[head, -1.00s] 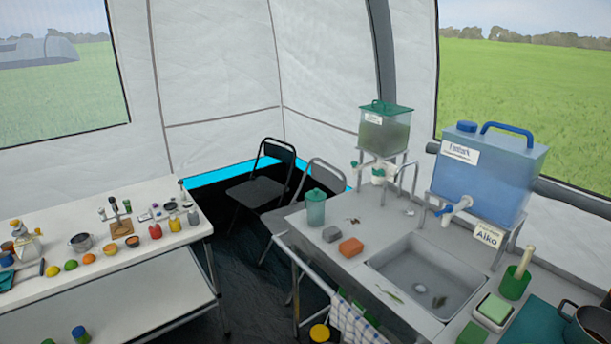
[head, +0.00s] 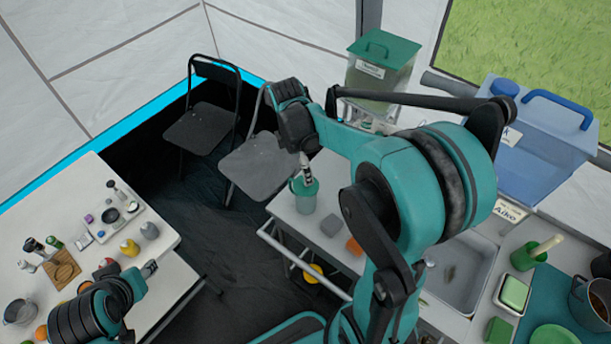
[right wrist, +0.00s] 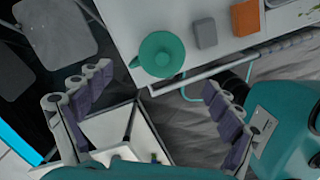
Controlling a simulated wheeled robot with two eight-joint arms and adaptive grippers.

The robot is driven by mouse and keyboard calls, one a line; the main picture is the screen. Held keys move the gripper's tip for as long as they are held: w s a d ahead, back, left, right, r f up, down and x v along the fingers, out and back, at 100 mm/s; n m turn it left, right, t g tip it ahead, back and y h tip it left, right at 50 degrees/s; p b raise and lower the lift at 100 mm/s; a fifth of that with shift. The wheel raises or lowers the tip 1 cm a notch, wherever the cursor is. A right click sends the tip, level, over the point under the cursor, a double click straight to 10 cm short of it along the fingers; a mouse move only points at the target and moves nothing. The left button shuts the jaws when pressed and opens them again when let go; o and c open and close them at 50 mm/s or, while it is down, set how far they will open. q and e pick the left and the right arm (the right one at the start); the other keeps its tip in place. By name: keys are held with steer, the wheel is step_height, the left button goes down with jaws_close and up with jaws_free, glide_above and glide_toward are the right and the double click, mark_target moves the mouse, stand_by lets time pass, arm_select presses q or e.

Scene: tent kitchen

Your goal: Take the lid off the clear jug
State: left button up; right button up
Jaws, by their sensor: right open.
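The clear jug (head: 305,202) is a small, see-through greenish vessel standing upright at the sink counter's left corner. Its green lid (head: 298,186) is on top, partly hidden by my right gripper (head: 307,172) in the head view. In the right wrist view the round lid (right wrist: 160,54) shows from above, with a small raised centre. My right gripper (right wrist: 155,98) is open there, its fingers wide apart and empty, with the lid beyond the gap between them. My left gripper (head: 149,268) is over the right edge of the white table; its jaws are too small to judge.
A grey sponge (head: 331,225) and an orange one (head: 354,246) lie right of the jug, before the sink (head: 460,275). A green-lidded dispenser (head: 380,70) and a blue water container (head: 540,150) stand behind. Folding chairs (head: 255,165) stand left. The white table (head: 165,225) holds several small items.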

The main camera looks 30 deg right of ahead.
steer(key=f, duration=0.2)
steer(key=f+b, duration=0.1)
steer(key=f, duration=0.2)
steer(key=f+b, duration=0.1)
steer(key=f, duration=0.1)
steer(key=shift+s+d+f, duration=0.15)
steer(key=shift+s+d, duration=0.1)
steer(key=shift+d, duration=0.15)
steer(key=c, duration=1)
steer(key=shift+s+a, duration=0.1)
steer(key=shift+s, duration=0.05)
steer(key=shift+c, duration=0.9)
steer(key=shift+c, duration=0.2)
